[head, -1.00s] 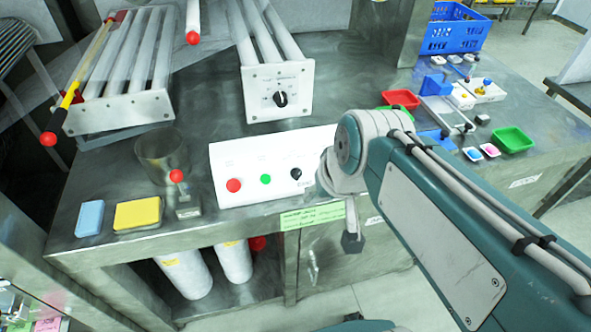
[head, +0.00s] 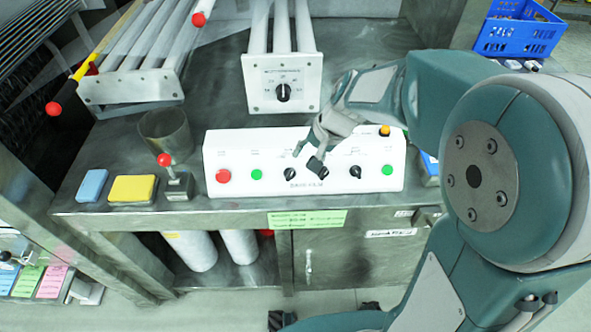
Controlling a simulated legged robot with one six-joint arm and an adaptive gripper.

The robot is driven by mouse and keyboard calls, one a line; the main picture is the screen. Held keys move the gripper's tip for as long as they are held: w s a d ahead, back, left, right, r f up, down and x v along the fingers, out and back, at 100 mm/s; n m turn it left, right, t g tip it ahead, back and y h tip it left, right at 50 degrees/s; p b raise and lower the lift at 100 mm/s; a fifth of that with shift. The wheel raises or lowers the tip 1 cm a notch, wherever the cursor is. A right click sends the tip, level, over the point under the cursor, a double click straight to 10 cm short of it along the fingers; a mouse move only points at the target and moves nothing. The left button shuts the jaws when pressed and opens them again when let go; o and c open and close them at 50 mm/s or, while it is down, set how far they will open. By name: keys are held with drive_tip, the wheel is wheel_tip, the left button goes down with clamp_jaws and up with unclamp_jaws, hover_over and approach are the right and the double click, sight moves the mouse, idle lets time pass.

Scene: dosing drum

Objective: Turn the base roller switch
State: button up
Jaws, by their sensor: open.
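A white control box (head: 228,150) stands at the front edge of the metal bench. Its front has a red button (head: 223,176), green buttons (head: 256,174) and two black rotary knobs, a left one (head: 291,174) and a right one (head: 355,171). The print is too small to tell which is the base roller switch. Another black knob (head: 283,92) sits on the white roller unit's end plate behind the box. My gripper (head: 318,158) is open and empty, in front of the box between its two knobs. It hides part of the panel; contact cannot be told.
A metal cup (head: 165,133), a small red-topped lever (head: 164,160), a yellow pad (head: 133,188) and a blue pad (head: 92,185) lie left of the box. Red-tipped rods (head: 53,108) jut out at upper left. A blue crate (head: 519,32) stands at back right.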

sight(291, 172)
drive_tip(key=x, duration=0.7)
drive_tip(key=shift+a+f, duration=0.15)
drive_tip(key=shift+a, duration=0.25)
drive_tip(key=shift+w+f, duration=0.15)
drive_tip(key=shift+f, duration=0.3)
drive_tip(key=shift+c, duration=0.3)
clamp_jaws()
